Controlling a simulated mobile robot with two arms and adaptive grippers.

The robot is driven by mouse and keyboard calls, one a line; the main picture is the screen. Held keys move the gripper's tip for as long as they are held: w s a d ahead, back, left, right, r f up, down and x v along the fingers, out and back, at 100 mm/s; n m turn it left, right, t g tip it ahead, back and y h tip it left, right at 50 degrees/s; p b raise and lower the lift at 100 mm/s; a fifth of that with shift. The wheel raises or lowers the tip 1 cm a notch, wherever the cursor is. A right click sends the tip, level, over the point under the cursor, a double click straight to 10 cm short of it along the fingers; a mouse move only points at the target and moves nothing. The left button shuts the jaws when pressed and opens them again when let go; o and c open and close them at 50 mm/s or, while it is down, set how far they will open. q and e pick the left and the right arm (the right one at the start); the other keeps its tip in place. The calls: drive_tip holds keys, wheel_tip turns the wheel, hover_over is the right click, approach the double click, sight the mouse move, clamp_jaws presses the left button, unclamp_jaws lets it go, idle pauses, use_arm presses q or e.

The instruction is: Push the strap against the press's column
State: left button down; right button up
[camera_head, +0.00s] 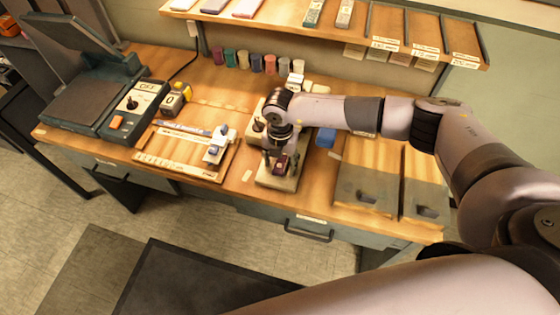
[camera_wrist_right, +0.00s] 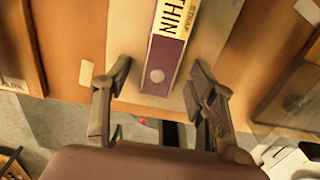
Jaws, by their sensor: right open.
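The strap (camera_wrist_right: 165,62) is a flat dark maroon piece with a yellow label reading "THIN" and "STRAP". It lies lengthwise on the pale base of the press (camera_wrist_right: 202,45) in the right wrist view. The strap (camera_head: 282,164) also shows as a small dark patch on the press base (camera_head: 276,184) in the head view. My right gripper (camera_head: 276,160) points down over the base. In the wrist view this gripper (camera_wrist_right: 160,72) is open, with one finger on each side of the strap's near end and gaps between. The press's column is largely hidden behind my right wrist. My left gripper is not in view.
A wooden tray (camera_head: 180,170) with a small white-and-blue device lies left of the press. A blue block (camera_head: 325,138) is to its right. Several coloured spools (camera_head: 243,60) line the back, below a shelf (camera_head: 376,30). A dark machine (camera_head: 95,95) fills the bench's left end.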

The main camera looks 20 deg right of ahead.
wheel_tip(320, 180, up, 12)
idle(0.7)
idle(0.4)
